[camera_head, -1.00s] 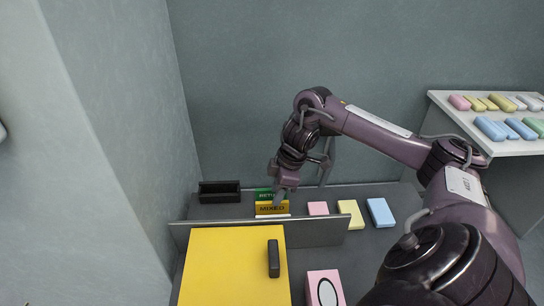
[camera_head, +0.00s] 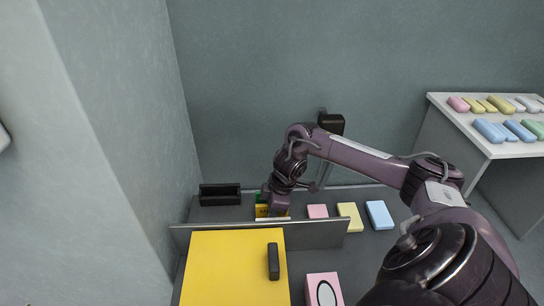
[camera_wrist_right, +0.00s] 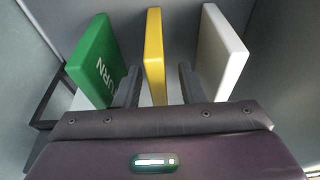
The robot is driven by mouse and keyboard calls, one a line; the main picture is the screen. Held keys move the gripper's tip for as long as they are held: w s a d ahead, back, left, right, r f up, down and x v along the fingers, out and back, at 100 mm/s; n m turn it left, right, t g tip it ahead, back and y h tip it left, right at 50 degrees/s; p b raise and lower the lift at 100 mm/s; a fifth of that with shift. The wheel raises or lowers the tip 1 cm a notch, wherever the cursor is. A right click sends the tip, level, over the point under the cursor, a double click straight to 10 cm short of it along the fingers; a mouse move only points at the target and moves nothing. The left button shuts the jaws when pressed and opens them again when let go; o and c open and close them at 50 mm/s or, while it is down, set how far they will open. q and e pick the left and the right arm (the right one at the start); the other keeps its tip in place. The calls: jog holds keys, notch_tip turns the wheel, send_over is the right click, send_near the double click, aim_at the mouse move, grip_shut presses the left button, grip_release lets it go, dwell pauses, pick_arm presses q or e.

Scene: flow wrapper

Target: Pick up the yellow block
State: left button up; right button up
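A yellow block stands upright on the dark surface behind the low grey wall; in the wrist view (camera_wrist_right: 153,50) it is between a green block (camera_wrist_right: 97,60) and a white block (camera_wrist_right: 219,55). In the head view my right gripper (camera_head: 268,211) covers most of it. My right gripper's fingers (camera_wrist_right: 158,90) are open, one on each side of the yellow block, with gaps visible. Another yellow block (camera_head: 350,216) lies flat further right, between a pink block (camera_head: 317,211) and a blue block (camera_head: 379,214). My left gripper is not in view.
A black open tray (camera_head: 220,194) sits left of the gripper. The grey wall (camera_head: 325,233) runs in front, with a yellow panel (camera_head: 215,270) bearing a black handle (camera_head: 273,261). A white side table (camera_head: 480,130) holds several coloured blocks.

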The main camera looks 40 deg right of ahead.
jog(key=shift+f, duration=0.25)
dwell(0.4)
grip_shut()
